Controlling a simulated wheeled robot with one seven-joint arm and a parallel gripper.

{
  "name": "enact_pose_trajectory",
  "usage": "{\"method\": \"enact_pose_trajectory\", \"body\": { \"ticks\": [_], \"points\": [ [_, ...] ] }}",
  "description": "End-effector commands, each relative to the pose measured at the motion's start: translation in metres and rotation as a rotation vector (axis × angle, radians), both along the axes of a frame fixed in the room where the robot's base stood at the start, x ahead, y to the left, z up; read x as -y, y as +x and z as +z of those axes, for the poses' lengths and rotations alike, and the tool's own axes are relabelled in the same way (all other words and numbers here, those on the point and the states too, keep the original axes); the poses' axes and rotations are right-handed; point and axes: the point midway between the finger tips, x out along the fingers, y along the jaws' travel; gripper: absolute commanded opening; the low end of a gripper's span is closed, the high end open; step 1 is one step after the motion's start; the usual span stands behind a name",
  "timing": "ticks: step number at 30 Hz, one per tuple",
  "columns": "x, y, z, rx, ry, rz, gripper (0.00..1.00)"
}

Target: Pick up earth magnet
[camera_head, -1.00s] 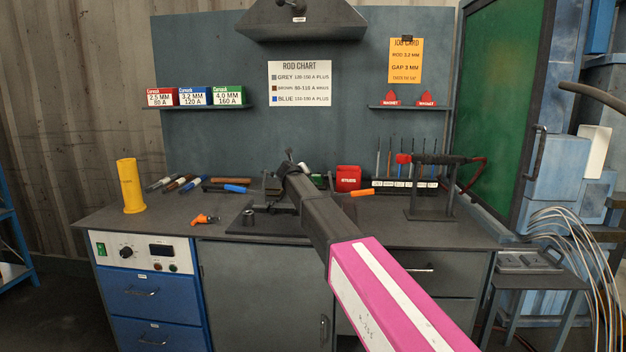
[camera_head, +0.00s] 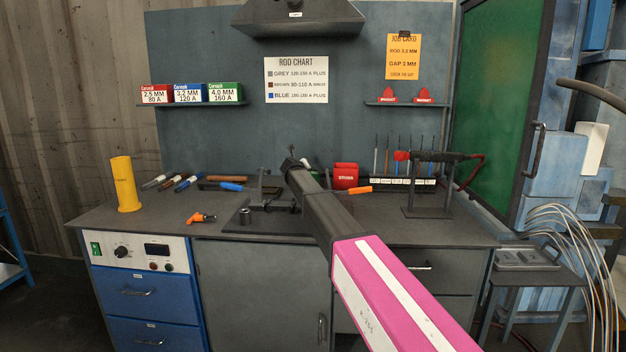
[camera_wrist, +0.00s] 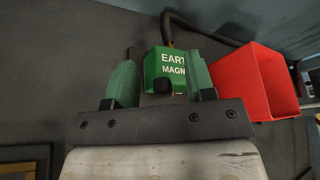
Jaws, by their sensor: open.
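The earth magnet (camera_wrist: 166,68) is a green block with white "EARTH MAGN" lettering, partly cut off, in the wrist view. A dark cable runs up from it. My gripper (camera_wrist: 162,84) is open, with one green fingertip on each side of the block in the picture. The block shows in the gap between them; I cannot tell whether the fingers touch it. In the head view my gripper (camera_head: 291,158) is over the back of the bench, small and dark, and the magnet is mostly hidden behind my arm.
A red open box (camera_wrist: 262,82) stands just right of the magnet; it also shows in the head view (camera_head: 345,176). A torch stand (camera_head: 428,190) is farther right.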

Motion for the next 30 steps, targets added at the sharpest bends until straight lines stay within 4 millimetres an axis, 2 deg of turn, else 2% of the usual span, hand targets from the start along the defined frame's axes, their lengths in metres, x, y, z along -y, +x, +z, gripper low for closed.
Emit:
{"method": "enact_pose_trajectory", "body": {
  "ticks": [2, 3, 7, 8, 22, 26, 30],
  "points": [
    [0.000, -0.001, 0.000, 0.000, 0.000, 0.000, 0.50],
    [0.000, -0.001, 0.000, 0.000, 0.000, 0.000, 0.47],
    [0.000, -0.001, 0.000, 0.000, 0.000, 0.000, 0.04],
    [0.000, -0.001, 0.000, 0.000, 0.000, 0.000, 0.00],
    [0.000, 0.000, 0.005, 0.001, -0.003, 0.000, 0.00],
    [0.000, 0.000, 0.017, 0.003, -0.002, 0.001, 0.00],
    [0.000, 0.000, 0.038, 0.004, -0.002, 0.001, 0.00]
  ]
}}
